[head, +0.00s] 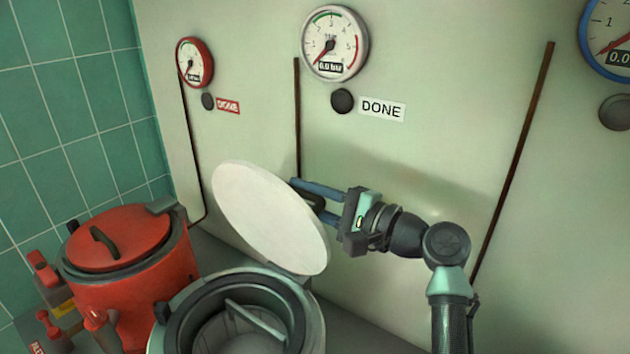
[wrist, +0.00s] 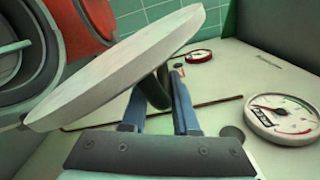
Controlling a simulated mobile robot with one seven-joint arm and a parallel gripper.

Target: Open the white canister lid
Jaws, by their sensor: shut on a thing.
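The white canister (head: 165,335) stands at the bottom centre of the head view with its round mouth open. Its white lid (head: 270,215) is swung up on its hinge at the back right and stands steeply tilted above the mouth. My gripper (head: 312,197) is at the right of the lid, on its outer face, shut on the dark lid handle (head: 314,200). In the wrist view the lid (wrist: 115,70) slants across the picture, with the handle (wrist: 157,90) between my blue fingers (wrist: 170,95). The handle is partly hidden by the fingers and the lid.
A red canister (head: 130,270) with its lid down stands to the left. Gauges (head: 335,45) and a dark round button (head: 342,101) beside a DONE label are on the wall behind. Green tiles (head: 70,100) cover the left wall. The wall is close behind my gripper.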

